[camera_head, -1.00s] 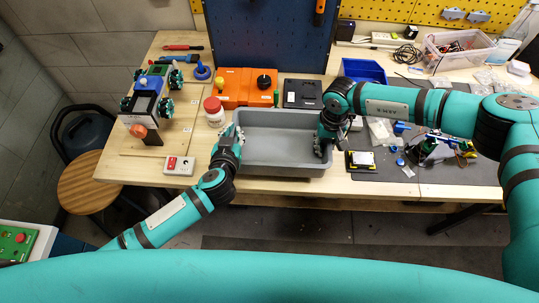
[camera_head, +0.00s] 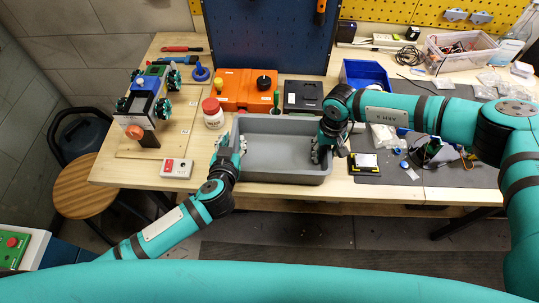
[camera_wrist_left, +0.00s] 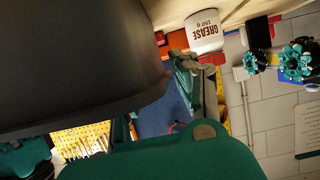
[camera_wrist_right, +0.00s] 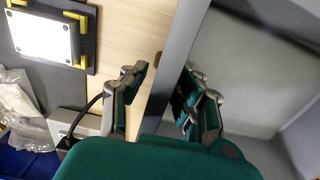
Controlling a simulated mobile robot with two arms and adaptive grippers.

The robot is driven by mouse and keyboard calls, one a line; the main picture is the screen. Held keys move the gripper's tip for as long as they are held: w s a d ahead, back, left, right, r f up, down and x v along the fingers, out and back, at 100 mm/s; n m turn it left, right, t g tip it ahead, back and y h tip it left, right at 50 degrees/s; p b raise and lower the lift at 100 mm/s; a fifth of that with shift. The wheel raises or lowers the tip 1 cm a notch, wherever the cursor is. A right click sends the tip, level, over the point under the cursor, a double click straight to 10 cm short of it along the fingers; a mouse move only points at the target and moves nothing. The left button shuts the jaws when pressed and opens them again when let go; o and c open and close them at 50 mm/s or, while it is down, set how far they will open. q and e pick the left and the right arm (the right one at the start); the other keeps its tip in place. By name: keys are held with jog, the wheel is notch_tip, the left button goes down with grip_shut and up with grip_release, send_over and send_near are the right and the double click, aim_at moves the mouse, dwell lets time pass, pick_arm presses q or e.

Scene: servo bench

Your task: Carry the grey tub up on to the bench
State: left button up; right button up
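The grey tub (camera_head: 283,178) sits upright on the front of the wooden bench, and it looks empty. My left gripper (camera_head: 231,146) is at its left wall, fingers apart. In the left wrist view the tub's dark outside (camera_wrist_left: 75,70) fills the upper left; one finger shows beside it, and the other is mostly hidden. My right gripper (camera_head: 326,150) is at the right wall. In the right wrist view the tub's rim (camera_wrist_right: 180,55) runs between its spread fingers (camera_wrist_right: 163,100), one outside and one inside, with a gap on the outer side.
A grease jar (camera_head: 213,114) and a red-and-white button box (camera_head: 177,168) stand left of the tub. An orange case (camera_head: 244,92) and a black case (camera_head: 303,95) are behind it. A small yellow-cornered device (camera_head: 364,163) lies close on the right. A stool (camera_head: 86,190) stands front left.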

jog(key=shift+r, duration=0.2)
pick_arm(q)
jog(key=v, duration=1.1)
pick_arm(e)
notch_tip(320, 180, up, 12)
jog(key=shift+f, duration=0.1)
jog(key=shift+s+f, duration=0.1)
